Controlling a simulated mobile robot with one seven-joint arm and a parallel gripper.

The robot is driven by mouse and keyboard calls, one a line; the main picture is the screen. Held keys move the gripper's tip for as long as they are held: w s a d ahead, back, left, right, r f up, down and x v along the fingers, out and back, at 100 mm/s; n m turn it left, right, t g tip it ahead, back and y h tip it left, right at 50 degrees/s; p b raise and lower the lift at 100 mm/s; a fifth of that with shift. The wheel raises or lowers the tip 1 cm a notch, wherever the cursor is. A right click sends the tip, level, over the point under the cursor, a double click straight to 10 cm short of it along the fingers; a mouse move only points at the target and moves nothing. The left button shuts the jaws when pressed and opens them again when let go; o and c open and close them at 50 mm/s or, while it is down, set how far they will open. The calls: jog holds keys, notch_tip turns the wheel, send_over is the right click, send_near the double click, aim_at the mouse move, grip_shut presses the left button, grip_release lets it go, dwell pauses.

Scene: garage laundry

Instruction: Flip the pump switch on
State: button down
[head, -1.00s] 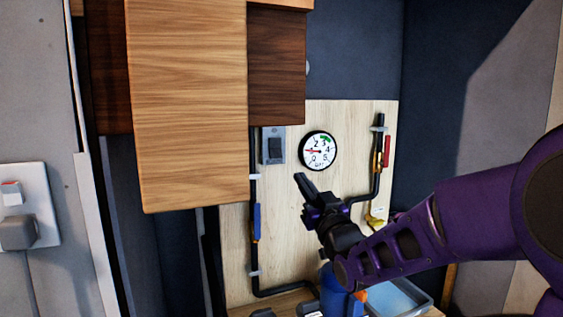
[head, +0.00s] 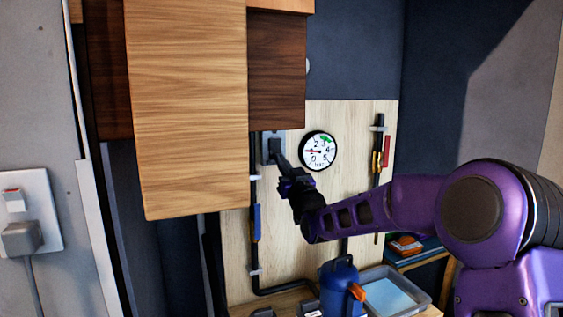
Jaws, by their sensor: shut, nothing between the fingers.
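The pump switch (head: 266,150) is a grey box with a dark rocker, mounted on the light wooden panel left of the round gauge. My gripper (head: 275,150) is shut and empty, with its fingertips in front of the switch's right part. The tips overlap the rocker in the picture; I cannot tell whether they touch it. The fingers hide part of the rocker, so its position cannot be read. The white pressure gauge (head: 318,151) has a green mark at the top and a red needle pointing left.
A wooden cabinet (head: 187,110) hangs close at the upper left of the switch. A black pipe with a blue handle (head: 257,222) runs down the panel (head: 290,240). Below stand a blue canister (head: 338,285) and a grey tray (head: 425,299). A wall socket (head: 25,225) is far left.

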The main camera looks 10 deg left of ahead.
jog(key=shift+f, duration=0.15)
jog(key=shift+w+a+f+b, duration=0.2)
jog(key=shift+w+b, duration=0.15)
jog(key=shift+b, duration=0.6)
